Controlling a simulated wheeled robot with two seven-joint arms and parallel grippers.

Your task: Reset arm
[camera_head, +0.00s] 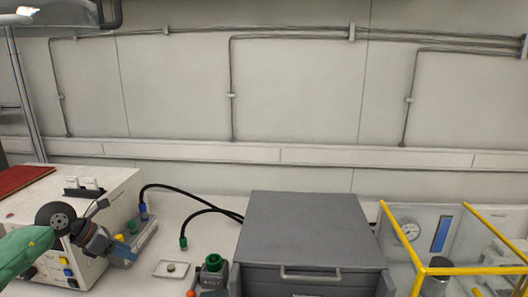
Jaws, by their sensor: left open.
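My left arm, with a green sleeve-like link, comes in from the lower left. My left gripper (124,250) is open in front of the white box-shaped instrument (110,185), and I see nothing between its fingers. It hides part of the instrument's front. Whether it touches the instrument I cannot tell. My right gripper is not in view.
A grey drawer cabinet (312,225) stands at the middle right. A yellow-framed enclosure (455,270) with a gauge is at the right. A green-topped device (212,263) and a small light plate (171,268) lie between instrument and cabinet. Black cables (195,194) run behind.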

